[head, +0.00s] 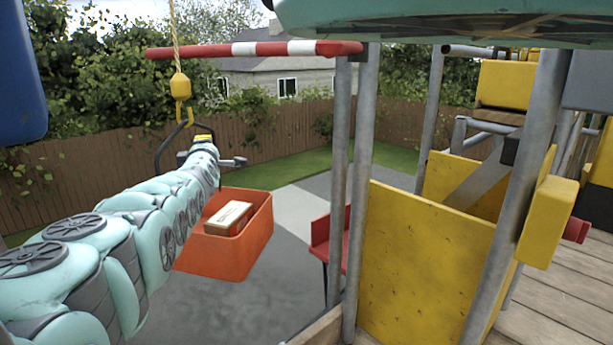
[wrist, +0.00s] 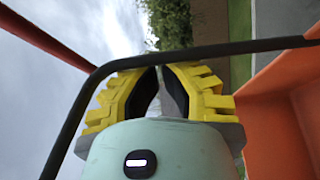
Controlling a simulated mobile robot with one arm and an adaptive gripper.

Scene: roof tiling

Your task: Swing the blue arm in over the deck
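No blue arm shows. A red-and-white striped hoist arm (head: 255,49) reaches left from a grey post, outside the deck (head: 562,318). A rope hangs from its outer end to a yellow hook block (head: 181,88). An orange bin (head: 225,262) hangs below by a black handle (head: 164,142) and holds a pale box (head: 229,217). My gripper (head: 203,138) is near the handle, above the bin.
Grey posts (head: 362,190) and yellow panels (head: 425,260) stand between the bin and the deck. A red ledge (head: 330,244) is beside the posts. A teal canopy (head: 440,22) overhangs the top. Paved ground lies below the bin.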

